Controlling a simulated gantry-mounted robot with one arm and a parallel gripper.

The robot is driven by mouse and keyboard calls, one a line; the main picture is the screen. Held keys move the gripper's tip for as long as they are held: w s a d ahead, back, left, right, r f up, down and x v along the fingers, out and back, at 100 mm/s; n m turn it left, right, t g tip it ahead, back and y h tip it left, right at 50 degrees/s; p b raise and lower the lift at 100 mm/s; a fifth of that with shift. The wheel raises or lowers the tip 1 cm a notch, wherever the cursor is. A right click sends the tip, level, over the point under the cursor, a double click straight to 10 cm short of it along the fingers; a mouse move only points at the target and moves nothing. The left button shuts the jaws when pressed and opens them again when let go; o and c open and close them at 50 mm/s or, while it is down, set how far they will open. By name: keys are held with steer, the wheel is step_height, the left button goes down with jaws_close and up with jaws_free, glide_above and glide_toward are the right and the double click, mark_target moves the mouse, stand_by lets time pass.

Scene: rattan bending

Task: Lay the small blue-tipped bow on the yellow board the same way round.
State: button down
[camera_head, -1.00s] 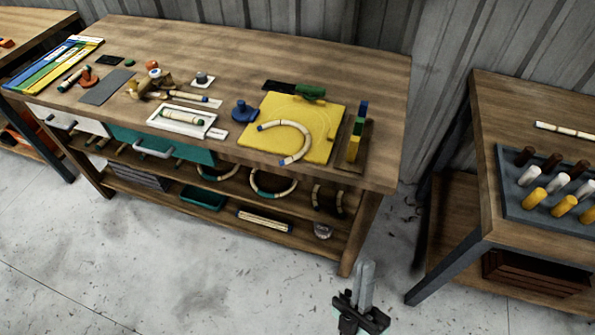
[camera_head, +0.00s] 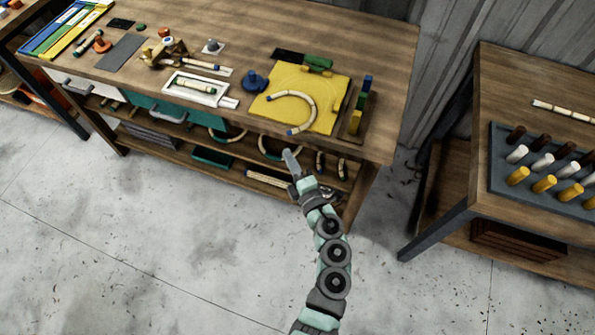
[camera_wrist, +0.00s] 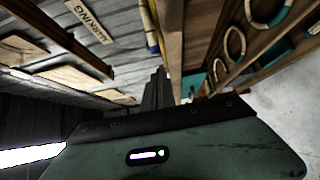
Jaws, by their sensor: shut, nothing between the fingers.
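A pale, C-shaped bow (camera_head: 310,101) with blue tips lies on the yellow board (camera_head: 333,88). Its opening faces left, and its lower tip is at the board's front edge; I cannot tell whether it overhangs. My gripper (camera_head: 288,156) is shut and empty, in front of the bench's front edge and below the board in the head view. In the wrist view, its dark fingers (camera_wrist: 157,90) point away from the camera.
A blue peg piece (camera_head: 253,82) stands left of the board. Stacked coloured blocks (camera_head: 361,102) stand right of it. A white tray (camera_head: 171,92) holds a rod. Curved pieces hang under the benchtop. A peg rack (camera_head: 500,182) sits on the right table.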

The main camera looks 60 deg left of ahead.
steer(key=shift+w+a, duration=1.5)
steer(key=shift+a, duration=0.3)
steer(key=shift+w+a+r+b, duration=0.1)
steer(key=shift+w+a+b, duration=0.45)
steer(key=shift+w+a, duration=0.7)
steer(key=shift+d, duration=0.15)
